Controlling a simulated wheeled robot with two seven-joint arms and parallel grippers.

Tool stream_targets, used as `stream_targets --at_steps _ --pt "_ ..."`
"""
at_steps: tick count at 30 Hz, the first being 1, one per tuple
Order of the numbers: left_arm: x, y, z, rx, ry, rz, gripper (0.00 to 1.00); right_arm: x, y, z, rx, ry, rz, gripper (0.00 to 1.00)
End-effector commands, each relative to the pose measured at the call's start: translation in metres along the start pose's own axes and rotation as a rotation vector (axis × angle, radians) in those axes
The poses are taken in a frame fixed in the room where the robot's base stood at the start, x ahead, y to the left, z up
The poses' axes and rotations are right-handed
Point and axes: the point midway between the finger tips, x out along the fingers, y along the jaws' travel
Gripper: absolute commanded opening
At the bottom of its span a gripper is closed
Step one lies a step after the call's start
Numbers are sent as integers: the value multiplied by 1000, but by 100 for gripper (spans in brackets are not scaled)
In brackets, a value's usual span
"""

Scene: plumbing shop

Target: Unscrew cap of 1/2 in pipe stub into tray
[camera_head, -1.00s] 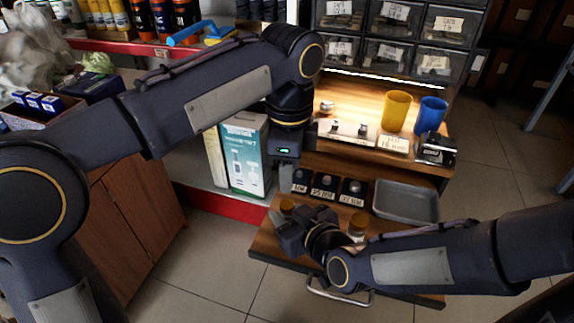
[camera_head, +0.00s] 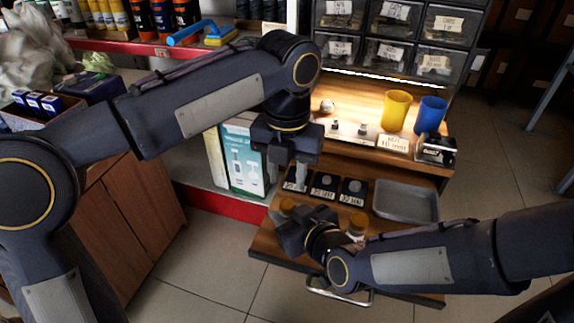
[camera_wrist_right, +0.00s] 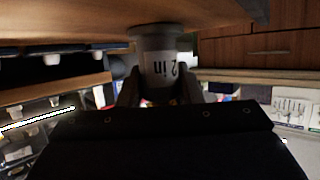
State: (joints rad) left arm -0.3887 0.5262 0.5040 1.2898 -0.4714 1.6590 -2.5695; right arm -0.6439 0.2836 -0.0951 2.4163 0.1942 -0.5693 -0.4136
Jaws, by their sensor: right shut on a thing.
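In the right wrist view a grey cylinder marked "2 in", the pipe stub (camera_wrist_right: 158,68), sits between the two fingers of my right gripper (camera_wrist_right: 160,92). The gripper is shut on it, and its far end meets a wooden surface. The grey tray (camera_head: 405,203) lies empty to the right.
Black pads with labels and round silver pieces (camera_head: 354,187) lie behind my right gripper. A yellow cup (camera_head: 396,110) and a blue cup (camera_head: 431,114) stand on the upper shelf. A boxed item (camera_head: 243,158) stands at left.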

Motion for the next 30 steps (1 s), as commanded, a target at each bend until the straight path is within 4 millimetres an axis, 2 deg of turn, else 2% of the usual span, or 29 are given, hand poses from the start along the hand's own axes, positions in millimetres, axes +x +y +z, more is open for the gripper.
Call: stream_targets --at_steps 6,12,23,30 --pt "36 1 -1 -3 5 3 35 0 0 0 0 0 0 0" --pt "58 0 0 -3 4 3 35 0 0 0 0 0 0 0" --pt "65 0 0 -4 2 2 35 0 0 0 0 0 0 0" --pt "64 0 0 -4 1 2 6 0 0 0 0 0 0 0"
